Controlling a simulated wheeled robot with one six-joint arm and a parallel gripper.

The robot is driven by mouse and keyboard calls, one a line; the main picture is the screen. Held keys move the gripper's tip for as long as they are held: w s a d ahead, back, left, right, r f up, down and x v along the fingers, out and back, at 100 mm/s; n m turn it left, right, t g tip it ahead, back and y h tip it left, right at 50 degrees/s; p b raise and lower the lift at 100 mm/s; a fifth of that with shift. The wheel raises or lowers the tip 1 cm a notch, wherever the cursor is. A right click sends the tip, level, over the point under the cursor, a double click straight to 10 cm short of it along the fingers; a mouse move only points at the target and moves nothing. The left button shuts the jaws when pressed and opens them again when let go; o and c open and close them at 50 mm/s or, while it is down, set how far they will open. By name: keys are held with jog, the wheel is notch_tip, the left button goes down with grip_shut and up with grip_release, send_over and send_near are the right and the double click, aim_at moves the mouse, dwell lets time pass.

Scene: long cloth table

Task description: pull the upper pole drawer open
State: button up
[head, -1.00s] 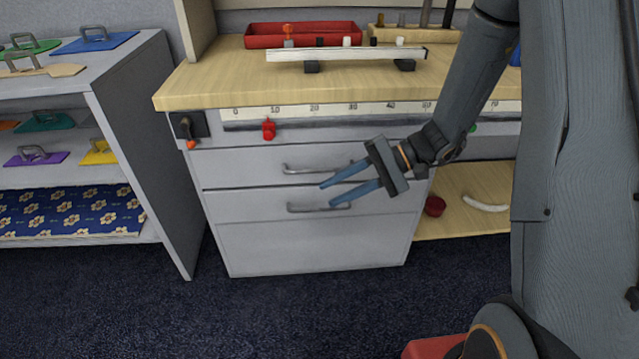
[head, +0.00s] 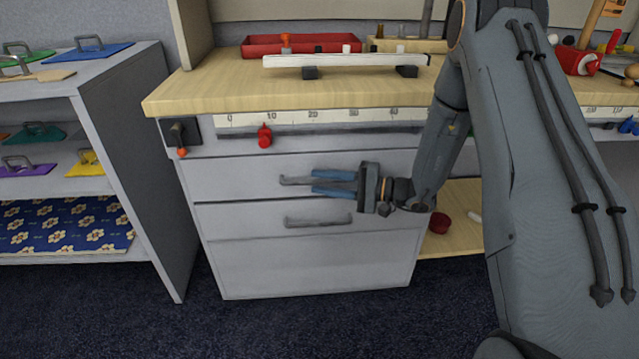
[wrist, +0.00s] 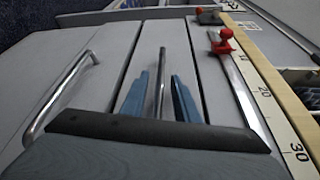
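The upper drawer (head: 235,178) is a grey front in the cabinet under the wooden worktop, and it looks shut. Its bar handle (head: 294,181) shows past my fingertips in the head view. My gripper (head: 314,182) is open, with its blue fingers level along the handle. In the wrist view the upper handle (wrist: 160,75) lies between the two open fingers of my gripper (wrist: 161,88), with a gap on each side. How deep the fingers reach around the bar is hard to tell. My gripper hides the handle's right part in the head view.
The lower drawer (head: 250,222), with its own handle (head: 318,221), looks shut just below. A red slider (head: 264,135) on a ruler strip and a black switch (head: 180,131) sit above. A shelf unit (head: 120,170) stands left. Carpet (head: 270,325) in front is clear.

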jog(key=shift+w+a, duration=0.2)
jog(key=shift+a, duration=0.3)
grip_shut()
jog(key=shift+s, duration=0.1)
